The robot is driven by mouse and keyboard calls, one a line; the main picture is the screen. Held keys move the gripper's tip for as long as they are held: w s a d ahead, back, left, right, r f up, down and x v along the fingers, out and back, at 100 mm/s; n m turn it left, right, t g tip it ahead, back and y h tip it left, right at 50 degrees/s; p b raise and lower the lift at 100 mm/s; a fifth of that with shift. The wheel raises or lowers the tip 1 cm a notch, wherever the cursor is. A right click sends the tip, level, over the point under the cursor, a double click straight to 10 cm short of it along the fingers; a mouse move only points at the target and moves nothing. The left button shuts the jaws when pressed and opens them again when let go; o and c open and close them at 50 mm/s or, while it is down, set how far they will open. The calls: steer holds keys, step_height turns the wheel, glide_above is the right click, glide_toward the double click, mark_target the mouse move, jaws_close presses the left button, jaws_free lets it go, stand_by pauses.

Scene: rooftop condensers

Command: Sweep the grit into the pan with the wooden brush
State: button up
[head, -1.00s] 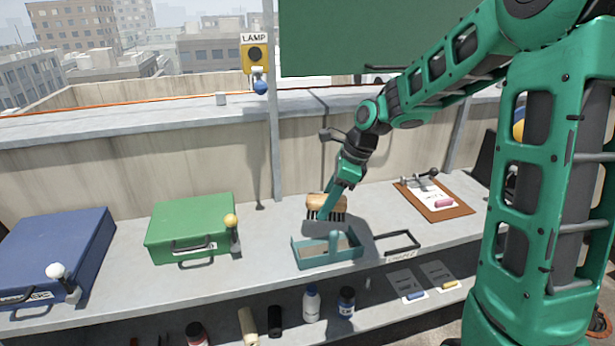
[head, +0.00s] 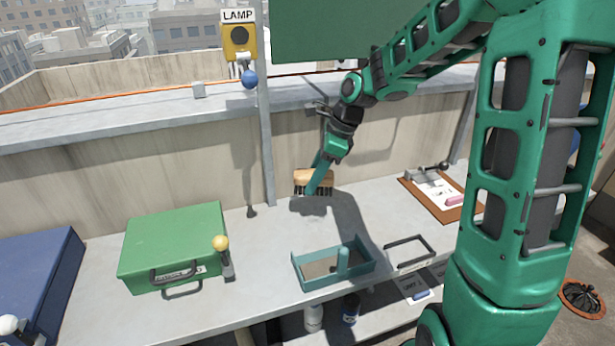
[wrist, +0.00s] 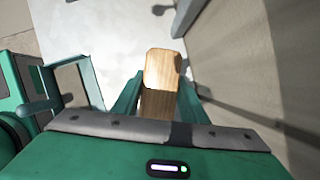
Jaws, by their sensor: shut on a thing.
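My gripper (head: 319,175) is shut on the wooden brush (head: 301,177), which has a pale wood block and dark bristles pointing down. In the wrist view the block of the brush (wrist: 162,68) sits between my two fingers. The brush is behind the pan, near the back wall; I cannot tell whether its bristles touch the bench. The teal pan (head: 305,285), with an upright post-like handle, stands near the bench's front edge, apart from the brush. Its floor looks brownish. I cannot make out the grit clearly in either view.
A green case (head: 170,240) with a yellow-knobbed lever (head: 222,250) stands left of the pan, and a blue case (head: 35,275) farther left. A dark frame (head: 410,252) lies right of the pan, a clipboard (head: 425,190) behind it. Bench between pan and wall is clear.

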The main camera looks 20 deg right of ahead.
steer(key=shift+a, duration=0.3)
